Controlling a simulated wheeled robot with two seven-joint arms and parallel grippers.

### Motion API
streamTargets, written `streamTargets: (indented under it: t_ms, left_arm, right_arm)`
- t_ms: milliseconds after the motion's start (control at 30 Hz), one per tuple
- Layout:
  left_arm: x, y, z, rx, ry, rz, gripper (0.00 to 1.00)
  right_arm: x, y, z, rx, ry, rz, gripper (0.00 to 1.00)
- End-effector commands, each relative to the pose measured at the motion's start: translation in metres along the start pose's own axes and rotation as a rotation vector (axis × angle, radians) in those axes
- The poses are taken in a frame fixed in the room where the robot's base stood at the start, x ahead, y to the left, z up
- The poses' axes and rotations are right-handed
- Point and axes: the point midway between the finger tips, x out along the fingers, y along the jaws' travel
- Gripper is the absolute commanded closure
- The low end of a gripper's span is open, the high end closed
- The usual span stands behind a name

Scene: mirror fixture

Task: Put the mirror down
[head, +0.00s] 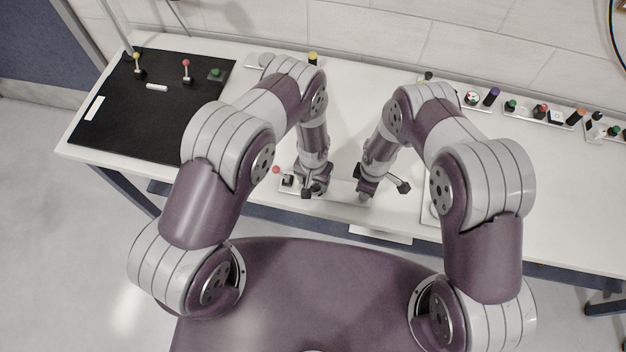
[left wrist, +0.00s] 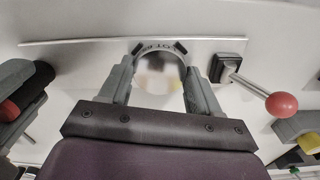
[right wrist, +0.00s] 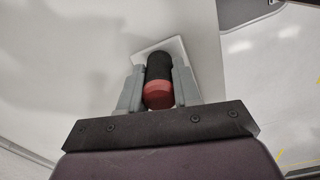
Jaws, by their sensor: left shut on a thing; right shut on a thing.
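My left gripper (left wrist: 158,85) is shut on a round, shiny mirror (left wrist: 160,72), held by its sides between the two grey fingers. The mirror is over or against a ring with dark lettering on a long pale plate (left wrist: 75,52); whether it touches the plate I cannot tell. In the head view my left gripper (head: 312,190) is low over the front of the table, hiding the mirror. My right gripper (right wrist: 158,92) is shut on a black and red cylinder (right wrist: 159,80), at a small white plate (right wrist: 205,70). In the head view my right gripper (head: 364,193) is close by on the right.
A lever with a red ball (left wrist: 281,104) stands on the pale plate beside my left gripper. A black mat (head: 150,110) with small levers lies at the left. Several small fixtures (head: 545,112) line the table's back right.

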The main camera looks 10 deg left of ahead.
Motion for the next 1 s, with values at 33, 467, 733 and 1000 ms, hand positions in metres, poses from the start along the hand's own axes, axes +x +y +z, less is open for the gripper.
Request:
streamTargets:
  t_ms: [33, 467, 733, 1000]
  left_arm:
    - [0.011, 0.0, 0.005, -0.011, -0.003, 0.0, 0.71]
    - [0.005, 0.001, 0.007, -0.013, -0.005, 0.0, 0.12]
    - [-0.07, 0.001, 0.004, -0.008, -0.001, 0.0, 0.12]
    - [-0.119, -0.001, 0.004, -0.008, -0.003, 0.0, 0.12]
  right_arm:
    - [0.001, 0.0, -0.002, -0.004, -0.001, -0.002, 1.0]
    - [0.004, -0.001, -0.002, -0.007, -0.002, -0.004, 1.0]
    - [0.006, -0.003, 0.0, -0.004, -0.003, -0.005, 1.0]
    - [0.006, -0.004, 0.002, -0.002, -0.006, -0.009, 1.0]
